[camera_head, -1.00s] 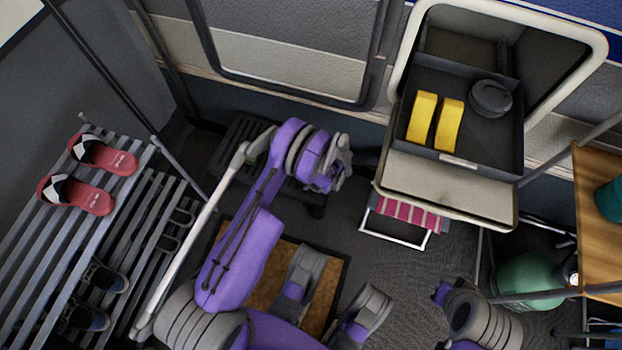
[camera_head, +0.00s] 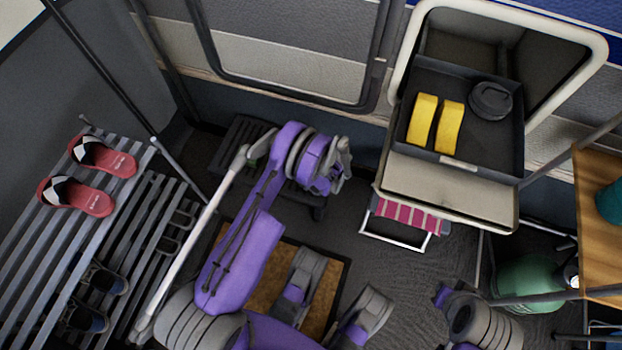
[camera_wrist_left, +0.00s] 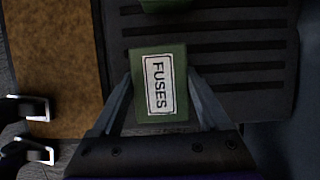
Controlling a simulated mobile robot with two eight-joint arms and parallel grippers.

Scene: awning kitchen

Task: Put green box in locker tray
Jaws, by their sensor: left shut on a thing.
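The green box (camera_wrist_left: 178,62) with a white "FUSES" label is between the fingers of my left gripper (camera_wrist_left: 160,85) in the left wrist view. The gripper is shut on it, one finger on each side. The locker tray (camera_head: 430,85) is a dark tray in the open wall locker at upper right. It holds two yellow blocks (camera_head: 449,126) and a dark round object (camera_head: 490,100). My left gripper is left of the tray and apart from it. My right gripper is not clearly in view.
A dark slatted step (camera_head: 236,140) stands below the box, and a second green object (camera_wrist_left: 165,4) shows at the wrist view's top edge. The lowered locker door (camera_head: 450,190) is below the tray. A shoe rack (camera_head: 60,240) stands left and a wooden table (camera_head: 590,220) right.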

